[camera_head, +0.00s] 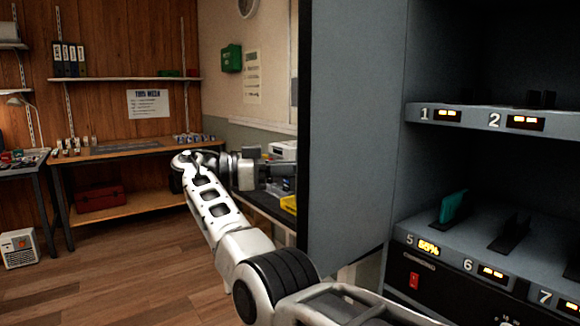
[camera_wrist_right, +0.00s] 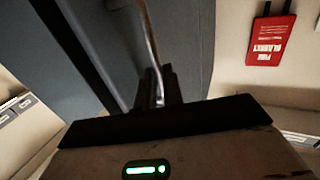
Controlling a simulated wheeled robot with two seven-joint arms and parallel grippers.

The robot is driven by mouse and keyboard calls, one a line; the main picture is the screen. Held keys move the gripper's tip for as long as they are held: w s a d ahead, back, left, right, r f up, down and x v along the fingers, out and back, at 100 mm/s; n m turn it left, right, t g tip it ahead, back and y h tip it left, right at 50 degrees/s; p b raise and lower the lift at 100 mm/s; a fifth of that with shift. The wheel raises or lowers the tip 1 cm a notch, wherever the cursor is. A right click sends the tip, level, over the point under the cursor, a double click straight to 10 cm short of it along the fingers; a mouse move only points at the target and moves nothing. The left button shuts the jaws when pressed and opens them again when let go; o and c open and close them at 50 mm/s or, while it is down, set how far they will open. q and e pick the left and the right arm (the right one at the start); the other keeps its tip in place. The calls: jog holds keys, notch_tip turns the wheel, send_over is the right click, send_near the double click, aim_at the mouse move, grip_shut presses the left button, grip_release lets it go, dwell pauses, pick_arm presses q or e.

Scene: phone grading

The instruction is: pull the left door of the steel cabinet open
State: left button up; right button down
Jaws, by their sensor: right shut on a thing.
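The steel cabinet (camera_head: 455,50) stands at the right of the head view. Its left door (camera_head: 350,130) stands wide open, with its grey inner face toward me. My right arm reaches around the door's free edge. My right gripper (camera_head: 286,172) is at the door's outer side, its tips partly hidden by the door edge. In the right wrist view the right gripper (camera_wrist_right: 158,88) is shut on a thin metal handle (camera_wrist_right: 150,42) on the grey door (camera_wrist_right: 100,35). My left gripper is not in view.
Numbered cabinet bays hold dividers, and a teal phone (camera_head: 453,207) stands in one. A workbench (camera_head: 140,150) with small items stands at the back left. Wood floor (camera_head: 120,275) at the left is clear.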

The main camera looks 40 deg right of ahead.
jog(key=shift+d, duration=0.3)
